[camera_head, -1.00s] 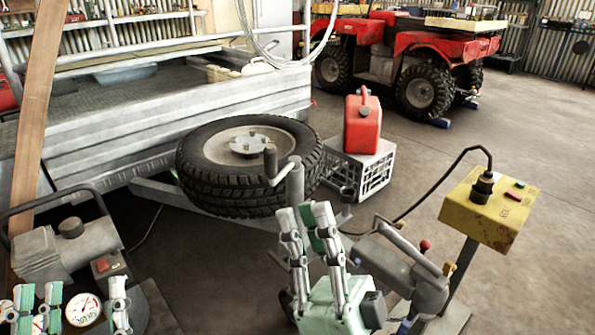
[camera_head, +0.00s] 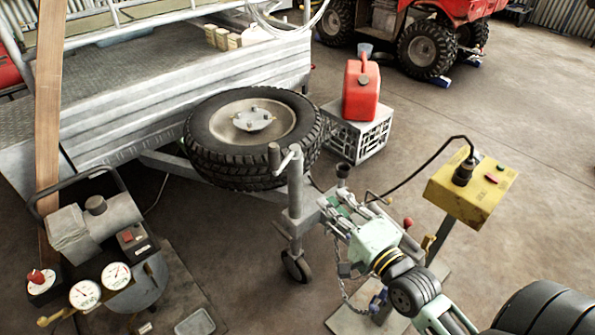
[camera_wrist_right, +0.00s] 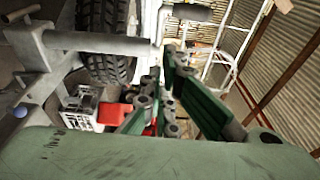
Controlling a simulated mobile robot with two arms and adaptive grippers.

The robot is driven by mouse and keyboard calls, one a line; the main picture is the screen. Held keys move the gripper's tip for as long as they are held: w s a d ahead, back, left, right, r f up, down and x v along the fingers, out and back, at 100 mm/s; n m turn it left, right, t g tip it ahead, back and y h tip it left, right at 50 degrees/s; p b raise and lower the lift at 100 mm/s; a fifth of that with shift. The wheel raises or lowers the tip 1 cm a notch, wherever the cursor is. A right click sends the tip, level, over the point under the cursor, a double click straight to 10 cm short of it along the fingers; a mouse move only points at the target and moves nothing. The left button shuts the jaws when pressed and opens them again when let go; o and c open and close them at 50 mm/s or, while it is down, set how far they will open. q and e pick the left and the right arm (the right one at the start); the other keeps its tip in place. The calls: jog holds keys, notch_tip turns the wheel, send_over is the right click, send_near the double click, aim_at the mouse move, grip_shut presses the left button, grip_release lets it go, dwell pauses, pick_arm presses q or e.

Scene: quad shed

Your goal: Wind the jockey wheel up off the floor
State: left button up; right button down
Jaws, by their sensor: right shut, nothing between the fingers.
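The jockey wheel post (camera_head: 296,205) stands upright in front of the trailer, with its small wheel (camera_head: 296,266) at the floor. Whether a gap lies under the wheel is hard to tell. Its crank handle (camera_head: 274,157) is at the top, grip upright on the left. My right gripper (camera_head: 332,203) is shut and empty, just right of the post and below the crank. In the right wrist view the post (camera_wrist_right: 100,43) crosses the upper left and the crank grip (camera_wrist_right: 192,12) is at the top, apart from my fingers (camera_wrist_right: 165,75). My left gripper is out of view.
A spare tyre (camera_head: 215,165) sits behind the post. A red fuel can (camera_head: 361,95) stands on a crate (camera_head: 372,140). A yellow box on a stand (camera_head: 470,190) is to the right, a compressor (camera_head: 95,235) at left. A chain (camera_head: 345,290) hangs near the wheel.

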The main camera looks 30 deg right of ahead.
jog(key=b, duration=0.1)
send_near(285, 162)
jog(key=w+d, duration=0.2)
jog(key=d, duration=0.1)
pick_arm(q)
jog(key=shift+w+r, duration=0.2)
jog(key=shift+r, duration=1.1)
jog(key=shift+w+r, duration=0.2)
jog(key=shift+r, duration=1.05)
pick_arm(e)
jog(key=shift+w+a, duration=0.5)
jog(key=shift+a, duration=0.3)
jog(key=shift+w+a, duration=0.5)
jog(key=shift+a, duration=0.3)
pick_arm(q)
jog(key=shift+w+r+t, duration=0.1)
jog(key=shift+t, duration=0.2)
